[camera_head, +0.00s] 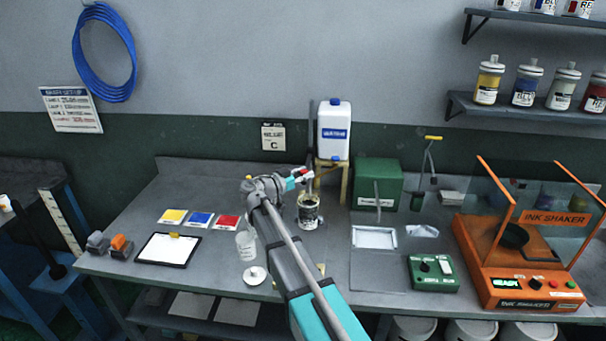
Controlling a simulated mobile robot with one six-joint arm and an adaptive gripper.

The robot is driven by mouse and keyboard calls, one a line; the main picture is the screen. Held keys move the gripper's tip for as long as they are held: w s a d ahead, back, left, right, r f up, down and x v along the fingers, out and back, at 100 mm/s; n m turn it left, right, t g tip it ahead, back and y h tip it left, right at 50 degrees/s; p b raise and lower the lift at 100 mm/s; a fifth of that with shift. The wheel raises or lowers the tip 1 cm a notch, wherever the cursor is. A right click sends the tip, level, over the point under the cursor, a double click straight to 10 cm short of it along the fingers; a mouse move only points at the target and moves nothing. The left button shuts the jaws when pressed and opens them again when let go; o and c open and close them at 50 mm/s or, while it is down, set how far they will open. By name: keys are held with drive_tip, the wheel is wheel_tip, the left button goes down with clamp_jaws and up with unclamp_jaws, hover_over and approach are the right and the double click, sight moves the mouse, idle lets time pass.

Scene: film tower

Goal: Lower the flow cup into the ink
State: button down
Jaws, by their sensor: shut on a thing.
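My arm reaches from the bottom of the picture to the back of the grey bench. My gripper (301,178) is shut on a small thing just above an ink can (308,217). I take that thing to be the flow cup, but it is too small and too covered to make out clearly. The can is open and upright, with a dark label and a yellowish inside near its rim. The ink level cannot be seen. I cannot tell whether the cup touches the can.
A clear beaker (246,246) and a white lid (255,276) lie left of my arm. A white jug (333,130) on a wooden stand and a green box (376,185) are close behind the can. An orange ink shaker (520,290) stands at right.

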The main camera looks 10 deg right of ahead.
sight(304, 184)
wheel_tip(304, 184, down, 4)
drive_tip(key=b, duration=0.3)
drive_tip(key=shift+w+f, duration=0.1)
drive_tip(key=shift+f, duration=0.2)
drive_tip(key=shift+c, duration=2)
unclamp_jaws()
drive_tip(key=shift+a, duration=0.1)
drive_tip(key=v, duration=1.2)
